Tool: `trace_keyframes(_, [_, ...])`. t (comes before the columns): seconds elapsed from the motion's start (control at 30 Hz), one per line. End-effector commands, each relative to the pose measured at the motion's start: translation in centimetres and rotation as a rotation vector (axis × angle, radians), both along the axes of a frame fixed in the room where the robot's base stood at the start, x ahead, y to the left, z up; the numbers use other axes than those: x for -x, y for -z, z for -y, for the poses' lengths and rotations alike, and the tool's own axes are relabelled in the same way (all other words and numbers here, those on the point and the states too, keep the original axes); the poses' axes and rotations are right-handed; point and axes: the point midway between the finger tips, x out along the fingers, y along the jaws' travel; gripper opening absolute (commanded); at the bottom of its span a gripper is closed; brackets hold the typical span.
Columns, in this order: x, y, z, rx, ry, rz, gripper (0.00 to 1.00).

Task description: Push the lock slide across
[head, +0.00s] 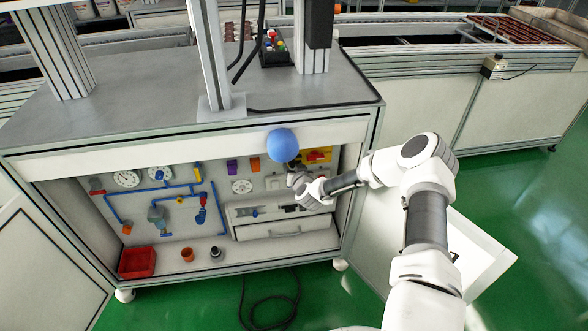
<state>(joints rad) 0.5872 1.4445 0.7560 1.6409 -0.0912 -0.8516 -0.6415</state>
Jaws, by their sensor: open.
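A pale drawer unit (243,221) sits low on the right inside the open cabinet. Its upper face carries a small blue part (255,212) and small dark fittings; which one is the lock slide is too small to tell. The drawer front (275,229) below looks closed. My gripper (292,165) is at the cabinet's right side, above the drawer unit and just below a blue ball (282,145). It looks empty, and its fingers are small and partly hidden by my wrist. I cannot tell whether it touches anything.
A back panel with gauges (127,179), blue pipes and a yellow-red switch (317,156) is behind. A red bin (137,262), an orange cup (187,254) and a dark fitting (217,253) stand on the cabinet floor. The worktop edge (200,143) overhangs. A cable (270,325) lies on the floor.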

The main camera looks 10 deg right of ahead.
Motion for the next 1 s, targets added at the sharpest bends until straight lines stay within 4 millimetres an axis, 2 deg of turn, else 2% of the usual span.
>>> trace_keyframes(0.17, [0.01, -0.02, -0.02, 0.0, 0.0, 0.0, 0.56])
trace_keyframes(0.5, [0.03, -0.03, -0.01, 0.0, 0.0, 0.0, 0.0])
trace_keyframes(1.0, [0.03, -0.03, -0.01, 0.0, 0.0, 0.0, 0.0])
